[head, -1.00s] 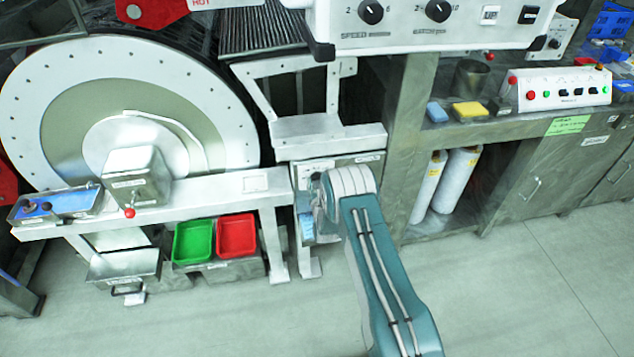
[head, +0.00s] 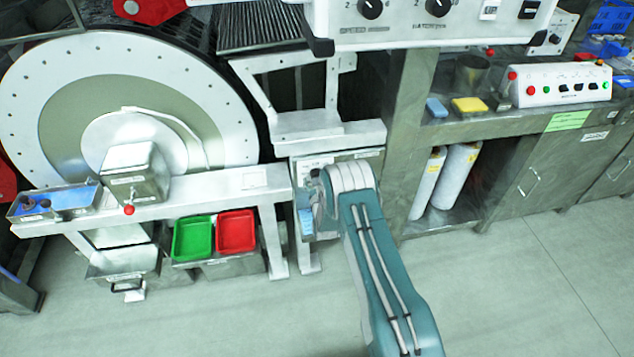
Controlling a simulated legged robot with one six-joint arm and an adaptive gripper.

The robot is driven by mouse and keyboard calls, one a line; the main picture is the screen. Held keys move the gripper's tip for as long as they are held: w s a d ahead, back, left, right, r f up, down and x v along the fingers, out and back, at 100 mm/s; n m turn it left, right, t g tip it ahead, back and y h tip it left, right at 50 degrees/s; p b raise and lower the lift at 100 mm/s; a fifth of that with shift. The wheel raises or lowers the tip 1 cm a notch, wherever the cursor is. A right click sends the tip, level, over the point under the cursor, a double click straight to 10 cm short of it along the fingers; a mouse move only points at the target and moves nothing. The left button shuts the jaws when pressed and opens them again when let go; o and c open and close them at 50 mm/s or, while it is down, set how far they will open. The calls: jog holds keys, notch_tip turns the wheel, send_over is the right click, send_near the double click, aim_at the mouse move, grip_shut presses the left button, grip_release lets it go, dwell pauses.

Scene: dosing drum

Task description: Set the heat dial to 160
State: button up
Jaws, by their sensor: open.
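I cannot make out a dial clearly labelled heat. A white control panel (head: 400,30) at the top, cut off by the picture edge, carries two black knobs: a left knob (head: 370,8) and a right knob (head: 438,7). Their captions are too small to read surely. A small white box with a black knob (head: 555,39) stands at the upper right; its label is unreadable. My teal arm rises from the bottom, and its pale joint is in front of a grey cabinet below the panel. My gripper is not visible, seemingly hidden behind that joint.
A large white drum disc (head: 80,60) fills the left. A metal rail bears a box with a red-tipped lever (head: 129,210). Green (head: 193,238) and red (head: 236,232) trays sit below. A bench with a button console (head: 560,84) is at right. The right floor is clear.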

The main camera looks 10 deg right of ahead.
jog(key=s, duration=1.2)
jog(key=shift+a+f, duration=0.25)
jog(key=shift+a, duration=0.15)
